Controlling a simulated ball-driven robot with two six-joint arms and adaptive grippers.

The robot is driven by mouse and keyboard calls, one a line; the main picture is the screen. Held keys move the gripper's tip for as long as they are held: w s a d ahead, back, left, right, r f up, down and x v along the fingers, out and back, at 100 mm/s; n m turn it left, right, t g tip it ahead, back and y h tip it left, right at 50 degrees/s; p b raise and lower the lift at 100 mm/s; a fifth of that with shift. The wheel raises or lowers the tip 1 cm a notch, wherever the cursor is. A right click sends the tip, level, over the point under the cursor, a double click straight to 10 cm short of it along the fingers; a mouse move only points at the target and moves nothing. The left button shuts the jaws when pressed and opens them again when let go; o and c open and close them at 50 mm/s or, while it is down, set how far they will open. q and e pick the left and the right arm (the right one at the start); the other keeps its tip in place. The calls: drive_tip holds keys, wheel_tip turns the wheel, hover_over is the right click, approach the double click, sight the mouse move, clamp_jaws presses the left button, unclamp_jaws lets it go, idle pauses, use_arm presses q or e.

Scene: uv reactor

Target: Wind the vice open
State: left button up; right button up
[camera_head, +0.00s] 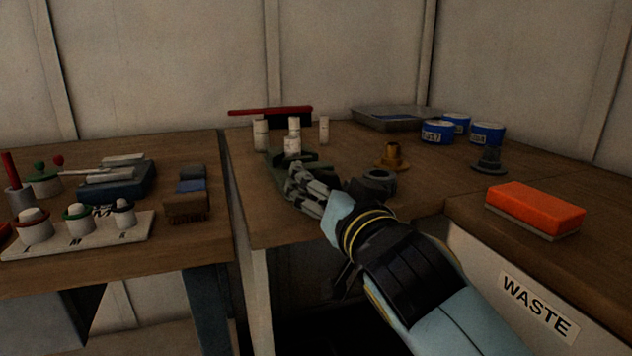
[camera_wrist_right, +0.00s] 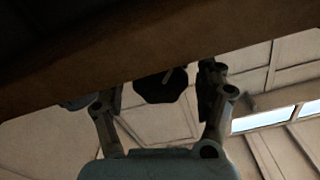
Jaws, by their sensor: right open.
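A dark green-grey vice (camera_head: 318,159) sits at the front edge of the middle table in the head view, partly hidden by my right gripper. My right gripper (camera_head: 303,184) reaches in from the lower right and is at the vice's front. In the right wrist view, the right gripper (camera_wrist_right: 160,98) is open, with one finger on each side of a dark, many-sided knob (camera_wrist_right: 155,88) bearing a light mark. The knob looks like the vice's winding handle. I cannot tell whether the fingers touch it. My left gripper is not in view.
White cylinders (camera_head: 261,134) stand behind the vice. A red-handled brush (camera_head: 290,113), a grey tray (camera_head: 392,117), blue-labelled tins (camera_head: 437,132) and a brass fitting (camera_head: 393,155) are farther back. An orange sponge (camera_head: 535,208) lies at right. The wooden table edge (camera_wrist_right: 150,55) crosses close above the gripper in the wrist view.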

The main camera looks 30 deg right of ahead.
drive_tip(key=shift+s, duration=0.1)
drive_tip(key=shift+c, duration=1.9)
drive_tip(key=c, duration=0.8)
drive_tip(key=shift+r+n+p, duration=0.15)
drive_tip(key=shift+n+p, duration=0.2)
drive_tip(key=shift+n, duration=0.35)
drive_tip(key=n+p, duration=0.1)
drive_tip(key=n, duration=0.1)
drive_tip(key=shift+n, duration=1.2)
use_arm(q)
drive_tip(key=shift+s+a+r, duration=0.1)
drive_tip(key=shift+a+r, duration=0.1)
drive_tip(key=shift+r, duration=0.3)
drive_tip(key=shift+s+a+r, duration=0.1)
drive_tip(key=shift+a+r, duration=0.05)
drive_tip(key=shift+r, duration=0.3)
